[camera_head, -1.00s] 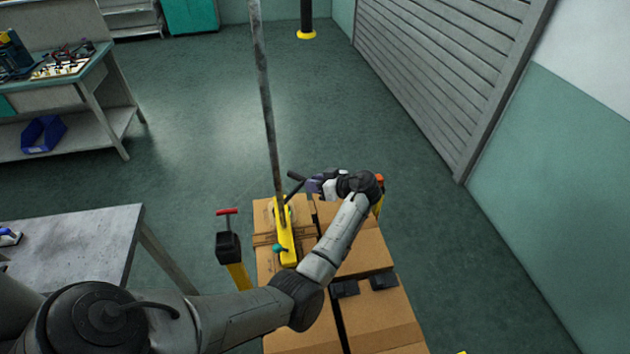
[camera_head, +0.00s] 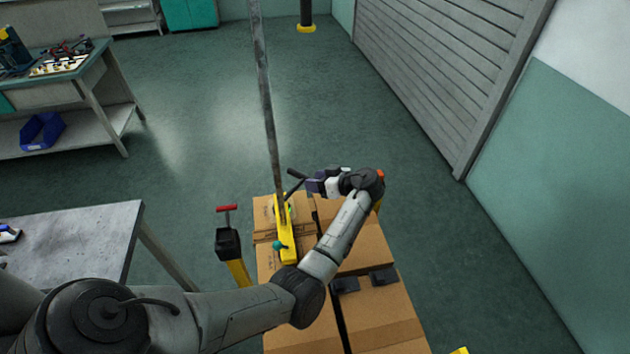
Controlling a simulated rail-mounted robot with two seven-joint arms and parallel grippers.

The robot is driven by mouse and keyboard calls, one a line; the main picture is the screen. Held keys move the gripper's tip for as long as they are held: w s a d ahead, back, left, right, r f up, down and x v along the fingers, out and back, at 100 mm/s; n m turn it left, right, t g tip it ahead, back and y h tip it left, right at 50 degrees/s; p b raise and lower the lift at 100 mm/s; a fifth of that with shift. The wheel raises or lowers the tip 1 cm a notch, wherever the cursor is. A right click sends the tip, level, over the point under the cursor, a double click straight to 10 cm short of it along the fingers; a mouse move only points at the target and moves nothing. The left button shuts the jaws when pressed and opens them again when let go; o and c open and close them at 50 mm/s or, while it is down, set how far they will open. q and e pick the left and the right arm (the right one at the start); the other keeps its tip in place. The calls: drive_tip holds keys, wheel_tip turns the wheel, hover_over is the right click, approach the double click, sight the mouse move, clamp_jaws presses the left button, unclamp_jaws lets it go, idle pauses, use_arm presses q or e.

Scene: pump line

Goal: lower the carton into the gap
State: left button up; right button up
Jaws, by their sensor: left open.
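Several brown cartons stand close together, among them a right rear carton (camera_head: 369,253), a right front carton (camera_head: 382,325) and a left front carton (camera_head: 300,335). A narrow dark gap (camera_head: 339,325) runs between the left and right cartons. I cannot tell which carton is the task's one. My left arm reaches across the cartons. Its gripper (camera_head: 310,184) is open above the rear of the group, pointing left, with no carton in it. A dark bar shows at its jaws; I cannot tell what it belongs to. My right gripper is not in view.
A yellow fixture (camera_head: 283,237) lies over the left cartons, beside a tall grey pole (camera_head: 266,100). A yellow post with a black head (camera_head: 229,243) stands left of them. A grey table (camera_head: 75,240) is at left. Floor is free behind and right.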

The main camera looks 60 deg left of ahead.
use_arm(q)
drive_tip(key=v, duration=1.3)
drive_tip(key=shift+w, duration=0.1)
